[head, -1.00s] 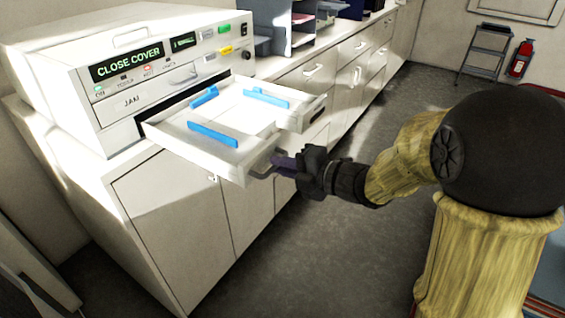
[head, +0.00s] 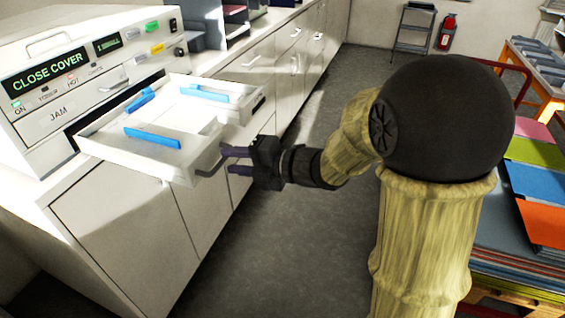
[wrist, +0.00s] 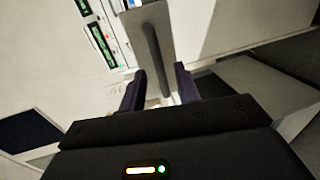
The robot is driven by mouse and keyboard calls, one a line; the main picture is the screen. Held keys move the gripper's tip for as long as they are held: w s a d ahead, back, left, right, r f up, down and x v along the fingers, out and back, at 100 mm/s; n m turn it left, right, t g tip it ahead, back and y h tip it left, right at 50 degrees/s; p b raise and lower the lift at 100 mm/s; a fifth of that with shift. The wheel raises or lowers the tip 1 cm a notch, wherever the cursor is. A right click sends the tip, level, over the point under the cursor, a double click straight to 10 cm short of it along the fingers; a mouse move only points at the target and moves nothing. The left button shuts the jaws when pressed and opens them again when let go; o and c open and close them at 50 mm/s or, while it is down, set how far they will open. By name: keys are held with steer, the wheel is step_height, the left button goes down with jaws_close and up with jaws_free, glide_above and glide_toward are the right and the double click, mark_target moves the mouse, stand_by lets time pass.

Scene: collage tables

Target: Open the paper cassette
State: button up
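The white paper cassette (head: 120,157) is slid well out of the front of the white machine (head: 45,125) in the head view. It is an open tray with several blue guides inside. Its grey bar handle (head: 212,163) is on the front face. My gripper (head: 228,160) is just in front of the handle, its two purple fingers spread apart and holding nothing. In the wrist view the fingers (wrist: 160,85) are apart, with the handle (wrist: 151,48) beyond and between them. Whether a fingertip touches the handle is unclear.
The machine's display (head: 45,75) reads CLOSE COVER. White cabinets (head: 130,225) run below and along the wall. A table with coloured sheets (head: 535,185) is at right. A step ladder (head: 414,28) and fire extinguisher (head: 446,33) stand at the back. Grey floor is open between.

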steer(key=v, duration=1.5)
steer(key=shift+d, duration=0.2)
steer(key=w+d+f+m+t+h, duration=0.2)
steer(key=w+d+f+m+h, duration=0.3)
steer(key=m, duration=0.4)
steer(key=w+d+f+m+t+h, duration=0.2)
steer(key=d+f+m+h, duration=0.15)
steer(key=m+h, duration=0.5)
steer(key=s+a+f+m+g, duration=0.2)
steer(key=s+f+m+g, duration=0.65)
steer(key=s+m, duration=0.55)
steer(key=w+p+v, duration=0.2)
steer(key=p+v, duration=1.2)
steer(key=shift+w+r+p, duration=0.4)
steer(key=shift+w, duration=0.15)
